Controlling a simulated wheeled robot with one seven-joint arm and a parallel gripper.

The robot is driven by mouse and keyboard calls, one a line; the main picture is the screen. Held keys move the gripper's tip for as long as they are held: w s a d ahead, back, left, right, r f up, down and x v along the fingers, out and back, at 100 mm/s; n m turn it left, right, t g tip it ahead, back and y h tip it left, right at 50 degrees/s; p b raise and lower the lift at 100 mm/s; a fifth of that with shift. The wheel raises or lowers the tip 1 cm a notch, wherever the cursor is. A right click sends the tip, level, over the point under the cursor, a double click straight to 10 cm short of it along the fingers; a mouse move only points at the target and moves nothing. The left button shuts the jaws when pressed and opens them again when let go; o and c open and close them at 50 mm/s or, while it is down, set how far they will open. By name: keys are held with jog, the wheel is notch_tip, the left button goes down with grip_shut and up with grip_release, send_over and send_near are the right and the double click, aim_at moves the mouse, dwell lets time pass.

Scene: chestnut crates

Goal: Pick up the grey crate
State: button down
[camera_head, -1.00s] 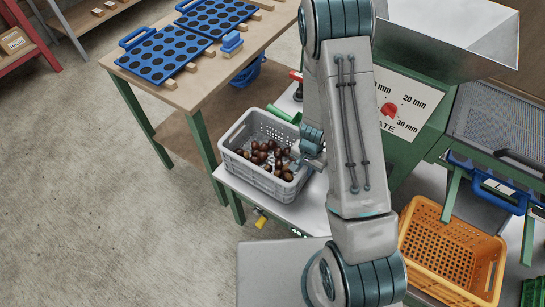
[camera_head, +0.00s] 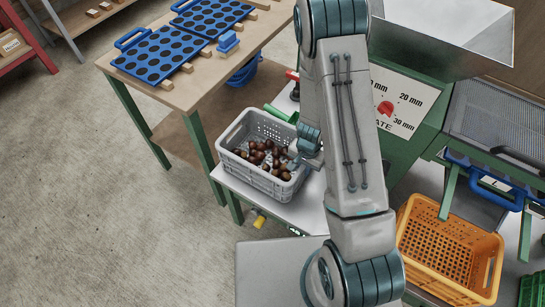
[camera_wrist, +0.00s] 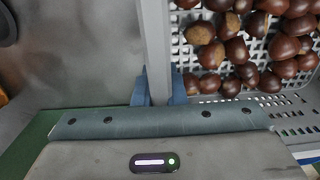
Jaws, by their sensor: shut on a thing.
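The grey crate (camera_head: 262,181) holds several brown chestnuts. It sits on or just above a light metal shelf beside the green machine; I cannot tell whether it touches. My gripper (camera_head: 308,163) is at the crate's right side, partly hidden by my arm. In the wrist view the blue fingers of my gripper (camera_wrist: 158,88) are shut on the crate's rim (camera_wrist: 157,40), one on each side. The chestnuts lie to the right of that rim.
An orange crate (camera_head: 407,241) stands at the lower right. The green machine (camera_head: 432,135) with a dial plate is behind my arm. A wooden table (camera_head: 182,97) with blue perforated trays (camera_head: 160,56) is at the upper left. The concrete floor at left is clear.

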jog(key=shift+r, duration=0.15)
jog(key=shift+w+r, duration=0.1)
jog(key=shift+r, duration=1.6)
jog(key=s+a+p, duration=0.7)
jog(key=s+a, duration=0.3)
jog(key=s, duration=0.4)
jog(key=shift+s+a, duration=0.35)
jog(key=shift+w, duration=0.1)
dwell(1.1)
